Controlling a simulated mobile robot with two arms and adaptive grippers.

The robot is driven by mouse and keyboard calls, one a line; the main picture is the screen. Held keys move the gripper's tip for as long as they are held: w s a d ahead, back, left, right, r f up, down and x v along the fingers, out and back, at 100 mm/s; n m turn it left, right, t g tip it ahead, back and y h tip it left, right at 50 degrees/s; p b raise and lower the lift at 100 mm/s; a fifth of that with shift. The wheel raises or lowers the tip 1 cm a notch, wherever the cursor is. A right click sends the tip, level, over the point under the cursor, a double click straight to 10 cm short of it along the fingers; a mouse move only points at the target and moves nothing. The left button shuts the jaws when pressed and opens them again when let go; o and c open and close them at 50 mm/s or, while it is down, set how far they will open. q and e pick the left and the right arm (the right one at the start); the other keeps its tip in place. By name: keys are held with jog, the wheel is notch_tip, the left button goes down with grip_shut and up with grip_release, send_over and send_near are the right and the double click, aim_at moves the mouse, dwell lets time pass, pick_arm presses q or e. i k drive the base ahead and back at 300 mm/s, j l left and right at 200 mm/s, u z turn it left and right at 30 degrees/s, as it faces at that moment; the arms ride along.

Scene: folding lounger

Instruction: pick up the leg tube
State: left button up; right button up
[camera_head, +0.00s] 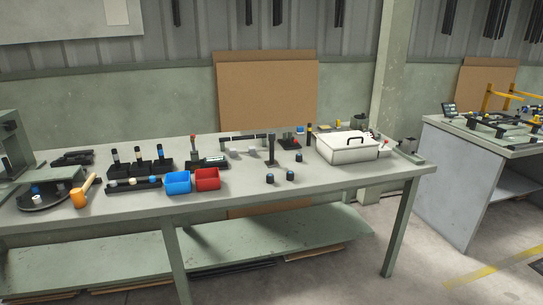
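Neither of my grippers is in view. No part can be surely identified as the leg tube at this size. Several short dark cylinders with coloured bands stand upright in black holders (152,167) at the left middle of the long workbench (225,203). A dark upright post (271,150) stands near the bench's middle. Small dark round pieces (270,178) stand on the bench top in front of it. On the right-hand table, dark bars and fixtures (500,126) lie below yellow brackets (487,102); their details are too small to tell.
A blue bin (177,183) and a red bin (207,179) sit near the bench's front edge. A white lidded box (346,148) stands at its right. A mallet (84,190) is at the left. Floor between bench and right table (465,190) is open.

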aim_at(273, 162)
jog(key=i+l+u, duration=0.1)
jog(key=i, duration=0.3)
jog(key=i+l, duration=0.25)
jog(key=i, duration=0.2)
jog(key=i+l+u, duration=0.15)
jog(key=i, duration=0.25)
jog(key=i+l+u, duration=0.1)
jog(key=i+l, duration=0.15)
jog(key=i, duration=0.15)
